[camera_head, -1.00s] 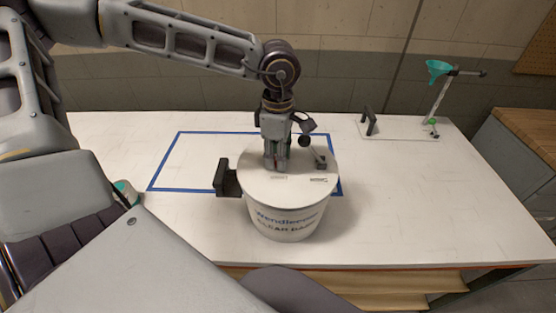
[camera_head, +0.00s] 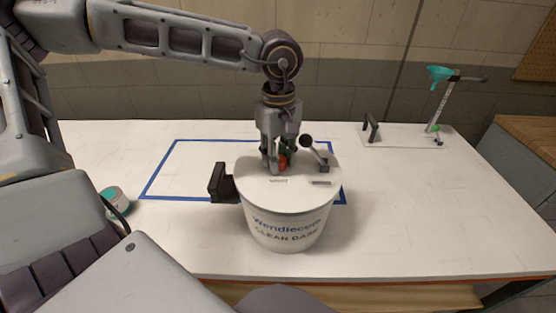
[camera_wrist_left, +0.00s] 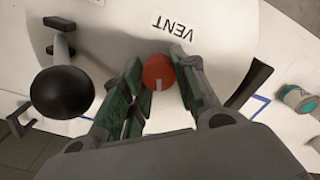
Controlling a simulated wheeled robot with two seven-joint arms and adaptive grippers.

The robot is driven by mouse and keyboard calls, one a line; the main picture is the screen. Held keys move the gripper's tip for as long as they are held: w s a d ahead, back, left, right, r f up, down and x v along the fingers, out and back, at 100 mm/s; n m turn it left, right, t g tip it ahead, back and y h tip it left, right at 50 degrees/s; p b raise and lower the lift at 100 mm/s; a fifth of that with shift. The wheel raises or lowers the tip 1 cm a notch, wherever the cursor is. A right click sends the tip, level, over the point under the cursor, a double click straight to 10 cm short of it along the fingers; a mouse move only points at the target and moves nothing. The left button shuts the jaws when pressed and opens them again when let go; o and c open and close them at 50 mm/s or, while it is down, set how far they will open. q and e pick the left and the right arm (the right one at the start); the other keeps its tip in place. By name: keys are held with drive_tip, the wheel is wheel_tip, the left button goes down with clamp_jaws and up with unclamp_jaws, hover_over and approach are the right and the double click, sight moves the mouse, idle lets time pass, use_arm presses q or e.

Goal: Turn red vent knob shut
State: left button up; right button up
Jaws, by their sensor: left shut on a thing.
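A white bucket (camera_head: 286,228) with a flat lid and the words "Wendlecote CLEAR BASE" stands on the table. The red vent knob (camera_head: 282,161) sits on its lid. My left gripper (camera_head: 278,166) points down at the lid and is shut on the red knob. In the left wrist view the knob (camera_wrist_left: 158,72) lies between the green-padded fingers, with a light mark on its top near its lower edge. A "VENT" label (camera_wrist_left: 175,27) is on the lid beside it. My right gripper is not in view.
A black-knobbed lever (camera_head: 306,141) stands on the lid, close to my left gripper. A black handle (camera_head: 222,183) sticks out at the bucket's left. Blue tape (camera_head: 160,169) outlines a mostly clear area.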

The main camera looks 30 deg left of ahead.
use_arm(q)
drive_tip(key=shift+m+b, duration=0.3)
drive_tip(key=shift+m, duration=0.8)
drive_tip(key=shift+w+m, duration=0.1)
drive_tip(key=shift+m, duration=1)
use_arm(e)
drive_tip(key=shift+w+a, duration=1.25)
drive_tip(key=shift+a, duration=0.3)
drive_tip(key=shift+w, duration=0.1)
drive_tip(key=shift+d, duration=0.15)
use_arm(q)
drive_tip(key=o, duration=1)
